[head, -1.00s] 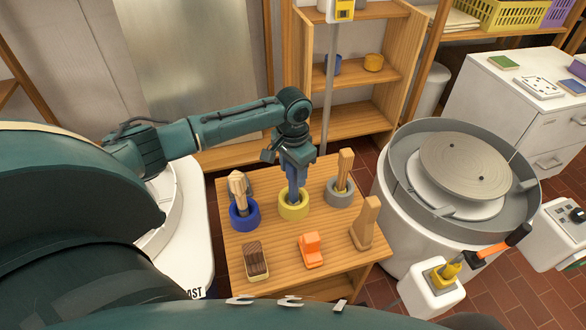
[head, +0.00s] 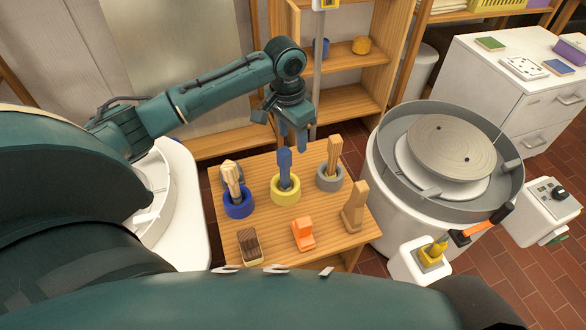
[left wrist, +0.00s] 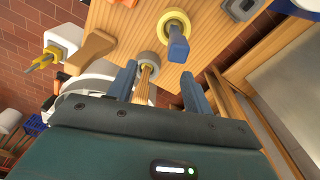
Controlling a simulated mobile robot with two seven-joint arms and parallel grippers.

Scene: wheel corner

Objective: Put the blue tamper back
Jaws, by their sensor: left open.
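The blue tamper (head: 284,166) stands upright in the yellow ring holder (head: 286,191) on the small wooden table. In the left wrist view the tamper (left wrist: 178,46) shows end-on in the yellow ring (left wrist: 172,20), beyond the fingers. My left gripper (head: 292,142) is open and empty, above and slightly behind the tamper, apart from it. Its two fingers also show in the left wrist view (left wrist: 158,88). The tamper's lower end is hidden inside the ring. My right gripper is not in view.
A blue ring (head: 238,204) with wooden tools stands left, and a grey ring (head: 329,178) with a wooden tool right. A brush (head: 249,245), an orange block (head: 303,234) and a wooden tool (head: 355,207) sit in front. The pottery wheel (head: 450,147) stands right of the table.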

